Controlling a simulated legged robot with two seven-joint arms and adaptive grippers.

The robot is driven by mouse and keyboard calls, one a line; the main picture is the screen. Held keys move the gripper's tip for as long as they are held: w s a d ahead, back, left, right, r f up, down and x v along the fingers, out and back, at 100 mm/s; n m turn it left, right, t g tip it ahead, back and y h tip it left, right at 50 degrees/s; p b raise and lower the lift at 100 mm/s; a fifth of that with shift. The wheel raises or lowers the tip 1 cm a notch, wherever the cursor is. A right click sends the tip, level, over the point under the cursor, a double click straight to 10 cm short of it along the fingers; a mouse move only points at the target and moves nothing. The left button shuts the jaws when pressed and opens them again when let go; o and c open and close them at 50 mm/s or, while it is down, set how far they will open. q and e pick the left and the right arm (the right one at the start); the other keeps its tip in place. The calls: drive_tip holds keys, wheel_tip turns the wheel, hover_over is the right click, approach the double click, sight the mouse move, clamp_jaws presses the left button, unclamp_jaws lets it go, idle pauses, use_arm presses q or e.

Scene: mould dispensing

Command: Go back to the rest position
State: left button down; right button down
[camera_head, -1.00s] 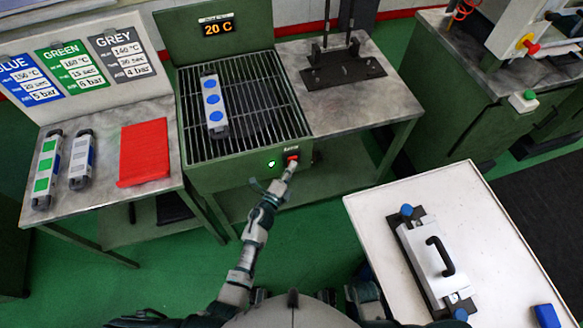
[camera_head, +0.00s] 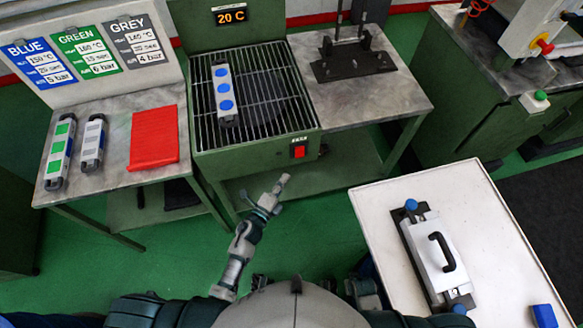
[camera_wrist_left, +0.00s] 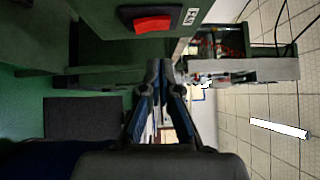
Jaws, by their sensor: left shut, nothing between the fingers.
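My left gripper (camera_head: 281,184) is shut and empty in the head view, below and in front of the green grill heater. It also shows in the left wrist view (camera_wrist_left: 165,68), fingertips together. It is apart from the heater's red switch (camera_head: 299,151), which the wrist view shows close up at the top (camera_wrist_left: 152,24). My right gripper is not in view; only part of my right arm shows at the bottom.
A blue-dotted mould (camera_head: 225,92) lies on the heater grill (camera_head: 262,70). Green-marked (camera_head: 59,150) and grey-marked (camera_head: 92,144) moulds and a red cloth (camera_head: 154,138) lie on the left table. A white table (camera_head: 385,200) with a handled mould (camera_head: 432,250) stands right. Green floor is clear between.

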use_arm(q)
drive_tip(key=shift+v, duration=0.95)
